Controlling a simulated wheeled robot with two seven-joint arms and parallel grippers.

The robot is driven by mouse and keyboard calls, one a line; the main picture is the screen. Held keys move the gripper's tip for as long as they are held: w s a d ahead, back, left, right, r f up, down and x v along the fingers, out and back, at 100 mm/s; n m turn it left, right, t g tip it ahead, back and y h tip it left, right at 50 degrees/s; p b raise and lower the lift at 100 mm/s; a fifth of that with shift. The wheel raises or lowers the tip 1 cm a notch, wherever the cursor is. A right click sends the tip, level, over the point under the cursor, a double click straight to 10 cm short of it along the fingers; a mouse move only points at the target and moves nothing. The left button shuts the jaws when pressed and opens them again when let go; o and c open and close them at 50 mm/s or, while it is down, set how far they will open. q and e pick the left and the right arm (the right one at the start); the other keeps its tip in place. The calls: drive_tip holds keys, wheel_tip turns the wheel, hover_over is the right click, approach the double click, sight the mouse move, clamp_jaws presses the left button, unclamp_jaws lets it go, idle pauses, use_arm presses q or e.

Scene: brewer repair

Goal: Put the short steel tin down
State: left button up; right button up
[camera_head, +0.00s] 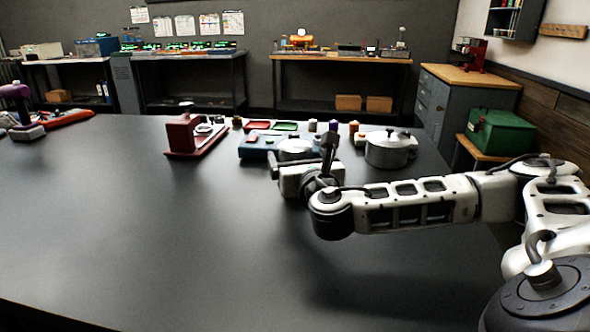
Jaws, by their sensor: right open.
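A low, round steel tin (294,146) stands at the far side of the dark table (150,230), by the blue case. It looks like the short steel tin, but my gripper hides its lower front. My right gripper (328,148) is open, with its dark fingers pointing away from me just right of the tin. I cannot tell whether they touch it. A wider lidded steel pot (388,152) stands farther right. My left gripper is not in view.
A dark red device (183,135) on a base stands left of the blue case (256,149). Red (257,125) and green (285,126) trays and several small spools lie behind. A purple-topped tool (18,92) stands far left. The table's front and middle are clear.

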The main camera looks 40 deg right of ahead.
drive_tip(key=x, duration=0.5)
drive_tip(key=shift+w+d, duration=0.2)
drive_tip(key=shift+w, duration=0.15)
drive_tip(key=c, duration=1.3)
drive_tip(key=shift+r, duration=0.1)
